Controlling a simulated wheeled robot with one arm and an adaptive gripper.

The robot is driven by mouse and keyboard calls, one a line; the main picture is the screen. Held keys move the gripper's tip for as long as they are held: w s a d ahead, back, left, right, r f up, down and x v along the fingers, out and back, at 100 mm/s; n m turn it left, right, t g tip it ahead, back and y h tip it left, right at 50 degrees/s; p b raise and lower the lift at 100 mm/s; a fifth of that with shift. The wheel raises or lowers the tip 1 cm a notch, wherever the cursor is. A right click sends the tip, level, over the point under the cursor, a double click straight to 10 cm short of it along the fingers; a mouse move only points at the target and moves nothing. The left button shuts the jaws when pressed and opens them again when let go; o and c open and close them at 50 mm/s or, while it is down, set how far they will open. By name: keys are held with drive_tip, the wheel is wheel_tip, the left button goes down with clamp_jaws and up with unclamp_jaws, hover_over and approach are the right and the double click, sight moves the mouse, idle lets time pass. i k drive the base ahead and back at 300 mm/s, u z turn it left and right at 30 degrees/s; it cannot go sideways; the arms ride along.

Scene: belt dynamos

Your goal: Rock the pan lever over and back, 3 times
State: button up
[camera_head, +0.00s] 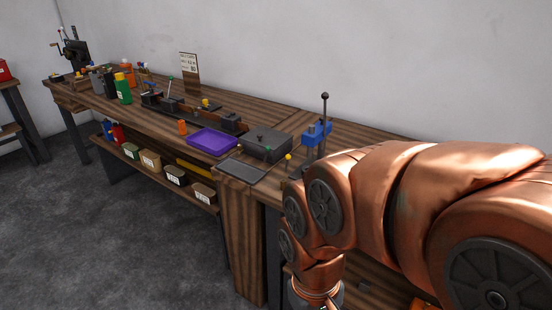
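Several levers stand on the long wooden bench, and I cannot tell for sure which is the pan lever. A tall upright lever with a dark ball knob (325,96) rises beside a blue block (317,133) near my arm. A short lever with a yellow knob (288,157) stands just in front of it, partly hidden low down. My copper arm covers the right side and bends down to the bottom edge; my gripper is not visible.
A purple tray (211,141), a grey box (265,145) and a dark flat plate (243,171) lie on the bench. A green bottle (123,88) stands farther left. Labelled boxes (175,175) fill the lower shelf. The floor (110,235) at left is clear.

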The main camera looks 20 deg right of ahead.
sight(267, 148)
drive_tip(key=u, duration=0.5)
drive_tip(key=i, duration=1.6)
drive_tip(key=z, duration=0.65)
